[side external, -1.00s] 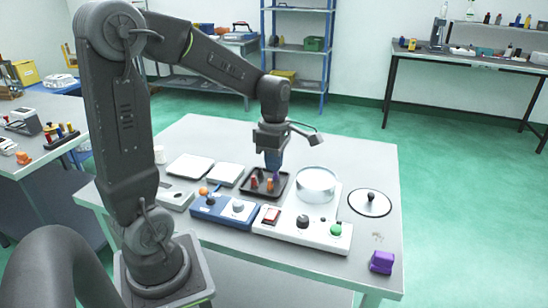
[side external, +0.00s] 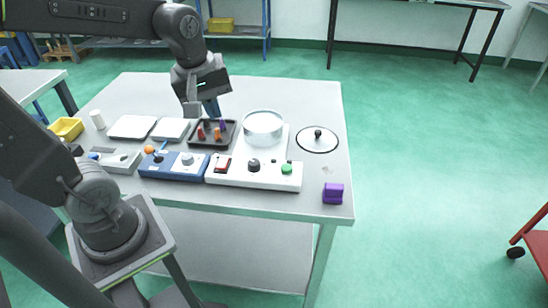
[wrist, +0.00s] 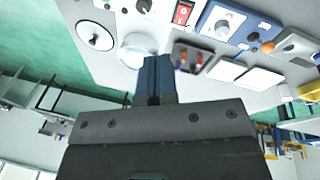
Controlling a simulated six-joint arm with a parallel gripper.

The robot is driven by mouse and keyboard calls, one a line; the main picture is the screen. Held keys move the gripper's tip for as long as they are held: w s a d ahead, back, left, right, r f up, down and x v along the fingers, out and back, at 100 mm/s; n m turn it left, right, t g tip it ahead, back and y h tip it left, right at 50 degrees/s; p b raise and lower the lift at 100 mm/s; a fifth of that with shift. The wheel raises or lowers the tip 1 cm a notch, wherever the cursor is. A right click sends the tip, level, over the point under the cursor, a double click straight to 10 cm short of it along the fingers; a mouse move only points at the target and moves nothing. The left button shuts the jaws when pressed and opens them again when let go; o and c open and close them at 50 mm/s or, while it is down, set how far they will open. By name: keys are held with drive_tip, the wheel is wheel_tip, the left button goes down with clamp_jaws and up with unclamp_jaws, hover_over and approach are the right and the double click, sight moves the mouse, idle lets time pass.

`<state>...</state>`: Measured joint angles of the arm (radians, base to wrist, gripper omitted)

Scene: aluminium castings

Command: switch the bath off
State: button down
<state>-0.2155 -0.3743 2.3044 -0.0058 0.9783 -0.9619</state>
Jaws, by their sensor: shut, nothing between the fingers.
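The bath is a white unit (side external: 262,178) with a round, clear-walled basin (side external: 263,124) at its back. Its front panel carries a red rocker switch (side external: 222,164), a black knob (side external: 253,164) and a green button (side external: 286,169). The red switch also shows at the top of the wrist view (wrist: 183,13). My gripper (side external: 212,112) is shut and empty, its blue fingers pointing down above the back of the black tray, behind and left of the switch. In the wrist view the closed fingers (wrist: 154,62) show below the basin. The switch position is too small to tell.
The black tray (side external: 192,140) with several coloured pieces lies left of the basin. A blue unit (side external: 172,172) with a grey knob stands left of the bath. A round lid (side external: 330,142) and a purple block (side external: 333,193) lie to the right. White plates (side external: 132,127) lie left.

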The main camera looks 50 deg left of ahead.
sight(224, 160)
drive_tip(key=s+d+r+m+t, duration=0.1)
drive_tip(key=s+d+m, duration=0.4)
drive_tip(key=m, duration=0.7)
drive_tip(key=shift+s+d+r+t, duration=0.15)
drive_tip(key=shift+s+r+t, duration=0.15)
drive_tip(key=shift+t, duration=0.6)
drive_tip(key=c, duration=1.7)
unclamp_jaws()
drive_tip(key=shift+s+d+m, duration=0.1)
drive_tip(key=shift+m, duration=0.5)
drive_tip(key=shift+c, duration=0.2)
drive_tip(key=shift+o, duration=0.6)
drive_tip(key=o, duration=0.6)
drive_tip(key=w+a+f+n+g, duration=0.3)
drive_tip(key=w+a+n, duration=0.1)
drive_tip(key=w+a, duration=0.2)
drive_tip(key=shift+w+a+n, duration=0.25)
drive_tip(key=shift+n, duration=0.05)
drive_tip(key=shift+o, duration=0.7)
drive_tip(key=w+a+f+n+g, duration=0.2)
drive_tip(key=w+a+f+n, duration=0.1)
drive_tip(key=a+f+n, duration=0.1)
drive_tip(key=a+f, duration=0.1)
drive_tip(key=a, duration=0.1)
drive_tip(key=shift+w+a, duration=0.15)
drive_tip(key=shift+a, duration=0.2)
wheel_tip(224, 160, down, 14)
drive_tip(key=shift+r, duration=0.15)
